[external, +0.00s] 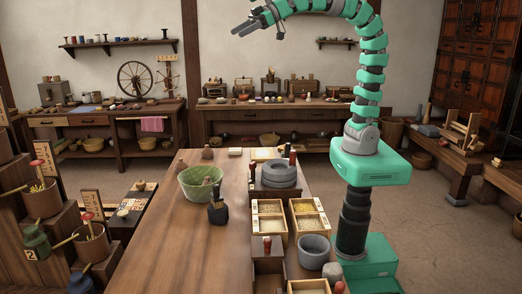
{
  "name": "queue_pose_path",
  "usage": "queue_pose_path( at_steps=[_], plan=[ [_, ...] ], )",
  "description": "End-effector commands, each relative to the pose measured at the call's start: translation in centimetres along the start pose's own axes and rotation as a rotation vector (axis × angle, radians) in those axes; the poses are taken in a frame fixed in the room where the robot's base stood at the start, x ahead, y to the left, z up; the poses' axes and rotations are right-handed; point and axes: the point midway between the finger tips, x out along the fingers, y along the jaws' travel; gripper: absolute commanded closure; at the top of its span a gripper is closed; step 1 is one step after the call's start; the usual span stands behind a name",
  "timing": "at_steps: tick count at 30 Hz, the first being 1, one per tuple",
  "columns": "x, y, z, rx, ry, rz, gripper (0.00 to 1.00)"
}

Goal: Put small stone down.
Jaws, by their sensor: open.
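My gripper (244,22) is raised high at the top of the external view, in front of the back wall and well above the long wooden table. Its fingers point left and are apart, with no stone visible between them. A small, rounded grey lump (332,271), which looks like a small stone, is at the table's near right end, beside a grey bowl (314,252). A round grey stone quern (279,174) sits toward the far right of the table. I cannot tell for certain which piece is the small stone.
The table's near left surface (185,250) is clear. Baskets with sticks (91,243) stand at left.

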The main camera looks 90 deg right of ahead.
Motion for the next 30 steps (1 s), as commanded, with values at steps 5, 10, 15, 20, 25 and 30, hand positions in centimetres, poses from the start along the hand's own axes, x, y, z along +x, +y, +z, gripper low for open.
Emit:
queue_pose_path(
  at_steps=[5, 10, 15, 20, 25, 30],
  plan=[
    [-8.8, 7.5, -2.2, 0.117, 0.126, 0.16, 0.29],
    [-14.5, 11.0, -2.9, 0.182, 0.204, 0.253, 0.29],
    [-16.6, 12.1, -3.0, 0.204, 0.233, 0.287, 0.29],
    [-16.6, 12.2, -3.0, 0.206, 0.235, 0.288, 0.29],
    [-16.6, 12.1, -3.0, 0.205, 0.234, 0.287, 0.29],
    [-16.6, 12.1, -3.0, 0.205, 0.234, 0.287, 0.0]
  ],
)
